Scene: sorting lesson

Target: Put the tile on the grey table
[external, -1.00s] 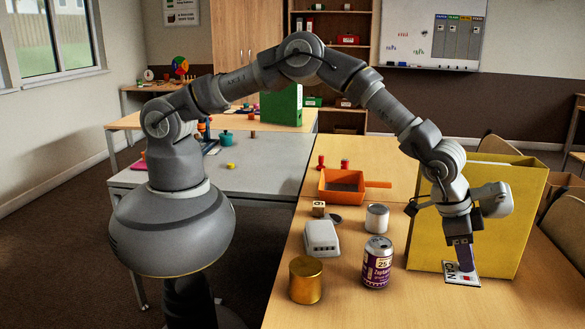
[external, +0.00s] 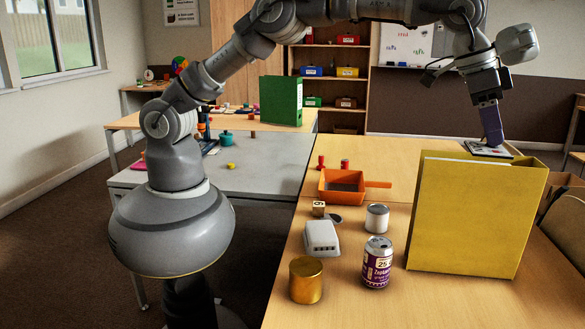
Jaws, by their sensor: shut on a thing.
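My gripper (external: 489,140) is shut on the tile (external: 487,150), a thin white card-like piece with dark and red marks. The tile is held up at about the height of the yellow box's top, at the right of the external view. It lies nearly flat under the fingers, and I cannot tell whether it is over the box or behind it. The grey table (external: 262,170) stands at the left middle, beyond my base, with much of its top bare.
A tall yellow box (external: 470,220) stands on the wooden table (external: 395,290). Near it are a can (external: 377,265), gold cylinder (external: 306,281), white device (external: 322,237), silver tin (external: 377,218) and orange pan (external: 343,198). A teal pot (external: 227,138) and yellow piece (external: 231,166) occupy the grey table.

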